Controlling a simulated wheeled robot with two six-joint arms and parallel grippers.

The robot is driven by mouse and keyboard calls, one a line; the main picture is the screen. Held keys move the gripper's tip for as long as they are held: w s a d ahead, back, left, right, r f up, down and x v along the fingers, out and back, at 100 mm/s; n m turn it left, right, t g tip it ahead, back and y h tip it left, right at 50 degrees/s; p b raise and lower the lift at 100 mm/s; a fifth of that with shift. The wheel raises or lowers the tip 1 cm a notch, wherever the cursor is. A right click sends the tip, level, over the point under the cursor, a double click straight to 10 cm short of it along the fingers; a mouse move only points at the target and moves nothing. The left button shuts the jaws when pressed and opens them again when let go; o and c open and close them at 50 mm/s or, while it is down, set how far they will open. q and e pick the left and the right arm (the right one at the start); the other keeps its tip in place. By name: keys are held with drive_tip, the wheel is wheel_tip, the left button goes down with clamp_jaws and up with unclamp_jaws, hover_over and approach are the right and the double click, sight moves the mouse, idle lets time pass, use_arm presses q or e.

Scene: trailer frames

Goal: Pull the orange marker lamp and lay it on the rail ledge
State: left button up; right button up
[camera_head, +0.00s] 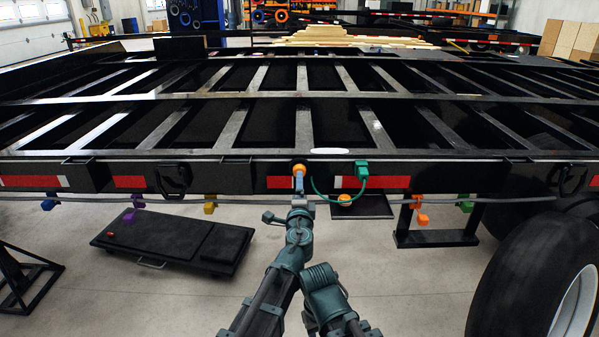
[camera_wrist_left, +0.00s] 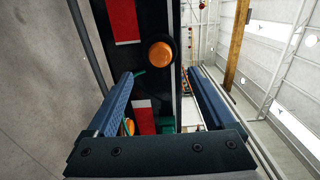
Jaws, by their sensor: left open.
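The orange marker lamp (camera_head: 299,169) is a round lamp on the front face of the black trailer rail, between red reflector strips. In the left wrist view the lamp (camera_wrist_left: 160,54) sits in a dark round mount, just past the fingertips and about centred between them. My left gripper (camera_head: 298,181) is open and empty, with blue fingers pointing at the lamp. In the left wrist view its fingers (camera_wrist_left: 161,74) stand wide apart. The rail ledge (camera_head: 230,155) is the flat top edge above the lamp, with a pale oval (camera_head: 330,151) on it. My right gripper is not in view.
A green connector (camera_head: 362,170) on the rail trails a green cable loop close right of my gripper. A second orange round piece (camera_head: 345,199) hangs lower. A grey pipe runs below the rail. A black creeper (camera_head: 172,241) lies on the floor; a tyre (camera_head: 540,276) stands right.

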use_arm(q)
drive_tip(key=w, duration=0.8)
drive_tip(key=shift+w, duration=0.35)
idle(0.7)
clamp_jaws()
drive_tip(key=shift+s, duration=0.25)
idle(0.3)
drive_tip(key=shift+s, duration=2.85)
